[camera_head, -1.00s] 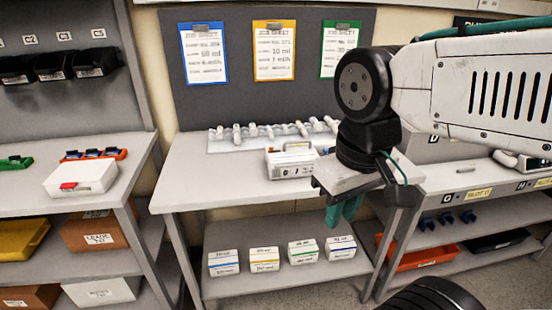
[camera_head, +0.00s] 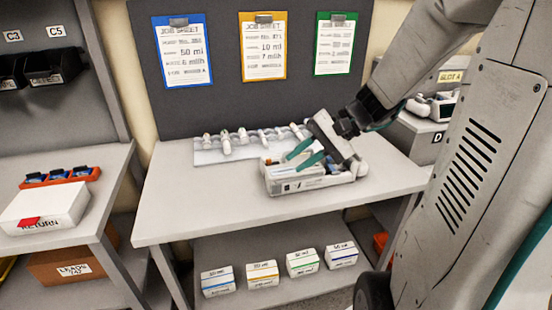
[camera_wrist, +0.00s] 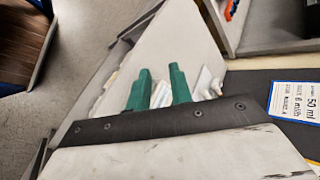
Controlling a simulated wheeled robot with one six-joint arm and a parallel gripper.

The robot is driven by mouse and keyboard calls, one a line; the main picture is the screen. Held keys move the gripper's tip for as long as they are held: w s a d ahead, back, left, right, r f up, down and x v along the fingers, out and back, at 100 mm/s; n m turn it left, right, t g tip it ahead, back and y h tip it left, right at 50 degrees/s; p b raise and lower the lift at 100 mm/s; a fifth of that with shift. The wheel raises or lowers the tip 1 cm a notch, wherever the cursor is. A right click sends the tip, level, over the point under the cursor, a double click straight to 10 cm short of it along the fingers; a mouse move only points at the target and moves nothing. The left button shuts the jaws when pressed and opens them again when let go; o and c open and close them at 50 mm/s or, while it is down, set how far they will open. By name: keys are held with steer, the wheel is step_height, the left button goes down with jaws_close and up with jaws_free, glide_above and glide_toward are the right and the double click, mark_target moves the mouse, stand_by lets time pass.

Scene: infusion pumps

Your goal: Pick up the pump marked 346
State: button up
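A white pump (camera_head: 284,186) lies on the middle table, near its centre. Its label is too small to read, so I cannot tell if it is marked 346. My gripper (camera_head: 303,154) is above the pump in the head view, with its teal fingers pointing left. The gripper and wrist hide part of the pump's back and upper side.
A rack (camera_head: 215,157) of white syringes lies behind the pump. Three job sheets hang on the board; the blue one (camera_head: 183,52) is leftmost. A white RETURN box (camera_head: 62,207) is on the left bench. Another device (camera_head: 440,104) stands at right. The table's front left is clear.

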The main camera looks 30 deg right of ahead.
mark_target(310, 150)
steer(key=w+d+f+m+t, duration=0.1)
steer(key=d+m+t, duration=0.1)
steer(key=d, duration=0.3)
steer(key=w+d+f+m+t, duration=0.2)
steer(key=d, duration=0.3)
steer(key=w+d+f+m+t+h, duration=0.1)
steer(key=d+m+t, duration=0.1)
steer(key=d, duration=0.3)
steer(key=shift+w+d+f+m+t, duration=0.25)
steer(key=shift+w+m+t, duration=0.05)
steer(key=shift+t, duration=0.1)
steer(key=shift+w+f, duration=0.2)
steer(key=shift+w, duration=0.1)
steer(key=x, duration=0.7)
steer(key=shift+a+r, duration=0.15)
steer(key=shift+r, duration=0.1)
jaws_close()
